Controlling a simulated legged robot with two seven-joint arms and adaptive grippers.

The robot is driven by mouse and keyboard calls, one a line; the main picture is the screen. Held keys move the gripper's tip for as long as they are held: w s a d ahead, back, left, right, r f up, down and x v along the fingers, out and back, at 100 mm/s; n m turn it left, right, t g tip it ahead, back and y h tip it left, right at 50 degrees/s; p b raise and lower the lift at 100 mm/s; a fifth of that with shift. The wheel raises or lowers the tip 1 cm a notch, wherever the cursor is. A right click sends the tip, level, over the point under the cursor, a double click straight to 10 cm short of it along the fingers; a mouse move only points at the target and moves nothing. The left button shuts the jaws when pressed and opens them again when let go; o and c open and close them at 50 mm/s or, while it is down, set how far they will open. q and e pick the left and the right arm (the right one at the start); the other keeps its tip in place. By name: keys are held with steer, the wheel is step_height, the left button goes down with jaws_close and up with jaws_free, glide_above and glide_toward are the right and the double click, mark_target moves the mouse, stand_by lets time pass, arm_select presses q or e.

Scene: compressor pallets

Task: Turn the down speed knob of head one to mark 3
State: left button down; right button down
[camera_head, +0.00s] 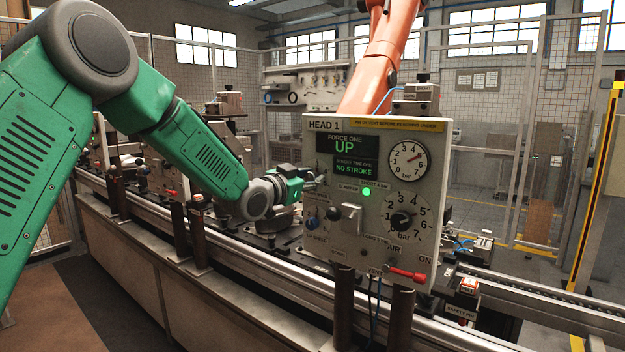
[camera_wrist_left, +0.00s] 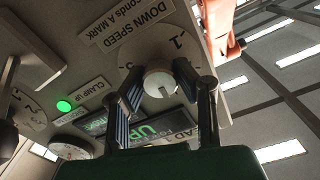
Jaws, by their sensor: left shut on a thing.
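The head one panel (camera_head: 437,140) faces me in the head view, with its "HEAD 1" label and a display reading "UP". My left gripper (camera_head: 318,178) is at the panel's left part and hides the knob there. In the left wrist view, turned over, the down speed knob (camera_wrist_left: 160,82) is a round pale knob on a light dial plate (camera_wrist_left: 150,48) labelled "DOWN SPEED". My left gripper's two ridged fingers (camera_wrist_left: 158,86) are shut on it from both sides. A mark "1" shows beside it; mark 3 cannot be made out. My right gripper is not in view.
A green lamp (camera_head: 367,191), a gauge (camera_head: 408,160), a bar dial (camera_head: 403,219) and a red lever (camera_head: 407,274) sit on the panel. A conveyor rail (camera_head: 235,285) runs below. An orange robot arm (camera_head: 388,45) stands behind.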

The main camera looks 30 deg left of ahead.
arm_select(q)
steer(key=shift+s+f, duration=0.1)
steer(key=shift+f, duration=0.4)
steer(key=c, duration=1.2)
jaws_free()
steer(key=shift+a+r, duration=0.15)
steer(key=shift+a, duration=0.05)
steer(key=shift+r, duration=0.1)
steer(key=shift+s, duration=0.3)
steer(key=s+a, duration=0.1)
steer(key=s, duration=1)
steer(key=shift+s, duration=0.1)
